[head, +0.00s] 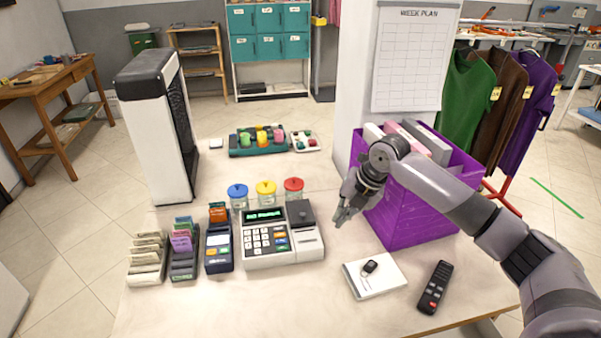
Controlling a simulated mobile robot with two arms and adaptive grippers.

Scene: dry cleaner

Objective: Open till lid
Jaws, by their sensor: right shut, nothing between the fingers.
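The till (268,238) is a white and grey cash register with a keypad and a green-lit display, in the middle of the counter. A dark grey lid (300,213) sits on its right part and looks closed. My right gripper (342,221) is shut and empty. It is to the right of the till, apart from the lid, in front of the purple bin. My left gripper is not in view.
A purple bin (412,222) with files stands behind my right arm. A white pad (375,276) with a key fob and a black remote (435,287) lie at the front right. Jars (266,194) stand behind the till.

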